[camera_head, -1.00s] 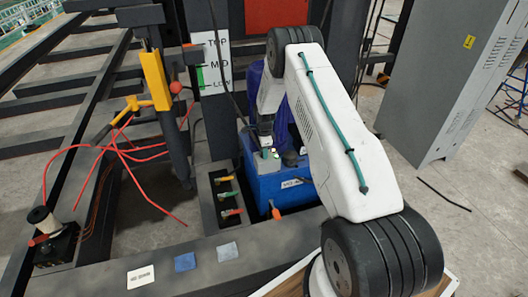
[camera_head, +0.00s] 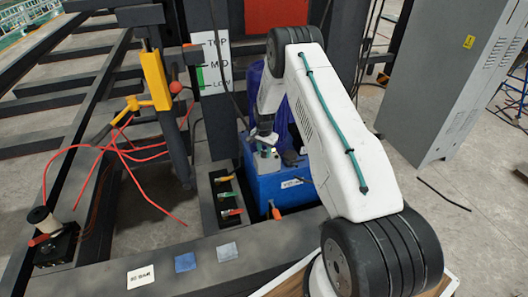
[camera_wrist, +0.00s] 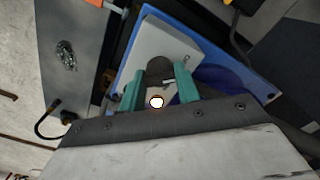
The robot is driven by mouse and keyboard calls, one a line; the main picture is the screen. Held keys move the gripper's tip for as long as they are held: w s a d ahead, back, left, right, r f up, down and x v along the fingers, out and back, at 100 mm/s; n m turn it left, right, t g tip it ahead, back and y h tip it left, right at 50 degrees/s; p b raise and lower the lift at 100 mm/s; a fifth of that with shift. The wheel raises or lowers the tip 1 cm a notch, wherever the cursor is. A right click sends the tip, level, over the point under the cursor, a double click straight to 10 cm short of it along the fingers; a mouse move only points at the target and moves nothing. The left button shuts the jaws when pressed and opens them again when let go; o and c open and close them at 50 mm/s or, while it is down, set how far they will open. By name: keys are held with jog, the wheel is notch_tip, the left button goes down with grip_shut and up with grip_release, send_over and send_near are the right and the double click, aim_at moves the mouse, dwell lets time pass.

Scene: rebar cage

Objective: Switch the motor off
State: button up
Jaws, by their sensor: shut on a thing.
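The blue motor housing (camera_head: 265,185) stands in the dark frame, with a grey switch plate (camera_wrist: 160,45) on top. In the wrist view a dark round switch knob (camera_wrist: 160,68) sits on the plate, with a small pale mark at its right. My gripper (camera_wrist: 160,88) has its two green fingers on either side of the knob, shut on it. A small round lamp (camera_wrist: 157,102) glows white with an orange rim, between the fingers and nearer my palm. In the head view my gripper (camera_head: 266,147) points down at the plate and largely hides the knob.
A dark tray with coloured-handled valves (camera_head: 228,198) is left of the motor. A yellow lever assembly (camera_head: 155,80) and red cables (camera_head: 130,152) lie further left. A level sign (camera_head: 212,62) stands behind. A grey cabinet (camera_head: 440,90) is at right.

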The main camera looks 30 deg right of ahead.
jog(key=shift+n, duration=0.5)
jog(key=o, duration=1)
notch_tip(320, 180, up, 8)
jog(key=shift+f, duration=0.1)
dwell(0.4)
